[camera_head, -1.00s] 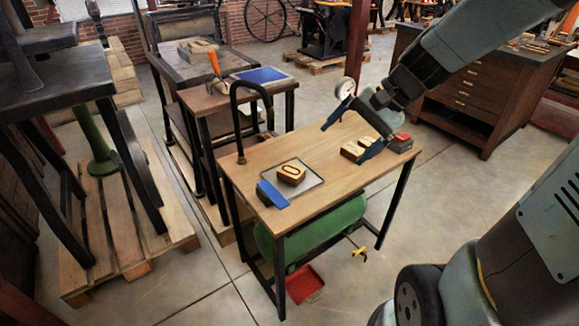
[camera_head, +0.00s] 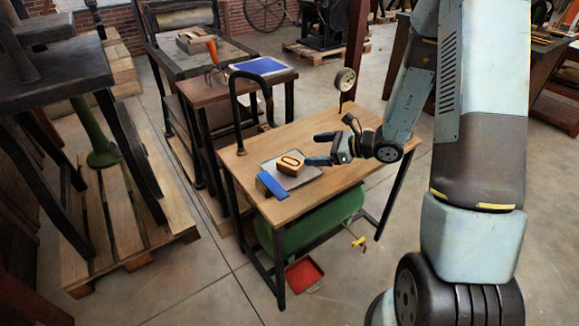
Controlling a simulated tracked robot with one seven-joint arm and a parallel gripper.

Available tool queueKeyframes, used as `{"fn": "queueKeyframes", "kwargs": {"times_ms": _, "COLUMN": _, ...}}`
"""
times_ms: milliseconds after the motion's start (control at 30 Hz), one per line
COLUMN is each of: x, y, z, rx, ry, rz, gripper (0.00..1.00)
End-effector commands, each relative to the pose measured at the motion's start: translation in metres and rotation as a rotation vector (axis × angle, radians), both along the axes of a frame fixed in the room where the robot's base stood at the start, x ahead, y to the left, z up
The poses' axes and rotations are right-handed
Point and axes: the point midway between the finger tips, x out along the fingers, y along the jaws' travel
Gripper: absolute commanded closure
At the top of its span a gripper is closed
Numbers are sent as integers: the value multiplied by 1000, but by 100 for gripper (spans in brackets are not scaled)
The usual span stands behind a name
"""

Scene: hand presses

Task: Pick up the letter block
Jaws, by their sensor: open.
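The jaws look empty. The other wooden blocks on the table are hidden behind my arm and gripper.
A blue-topped block (camera_head: 272,185) lies at the plate's left front edge. A black curved bar (camera_head: 236,100) rises from the table's (camera_head: 320,200) left side. A round gauge (camera_head: 345,80) stands behind my gripper. The table's front right is bare.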

Motion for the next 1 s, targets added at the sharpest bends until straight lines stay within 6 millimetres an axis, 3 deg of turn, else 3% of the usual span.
{"fn": "queueKeyframes", "kwargs": {"times_ms": 33, "x": 5, "y": -3, "z": -16, "rx": 16, "ry": 35, "rz": -46, "gripper": 4}}
{"fn": "queueKeyframes", "kwargs": {"times_ms": 200, "x": 17, "y": -13, "z": -49, "rx": 52, "ry": 105, "rz": -169, "gripper": 4}}
{"fn": "queueKeyframes", "kwargs": {"times_ms": 400, "x": 23, "y": -16, "z": -67, "rx": 65, "ry": 136, "rz": -227, "gripper": 4}}
{"fn": "queueKeyframes", "kwargs": {"times_ms": 800, "x": 54, "y": 32, "z": -91, "rx": 66, "ry": 138, "rz": -228, "gripper": 4}}
{"fn": "queueKeyframes", "kwargs": {"times_ms": 1000, "x": 64, "y": 46, "z": -98, "rx": 65, "ry": 137, "rz": -230, "gripper": 4}}
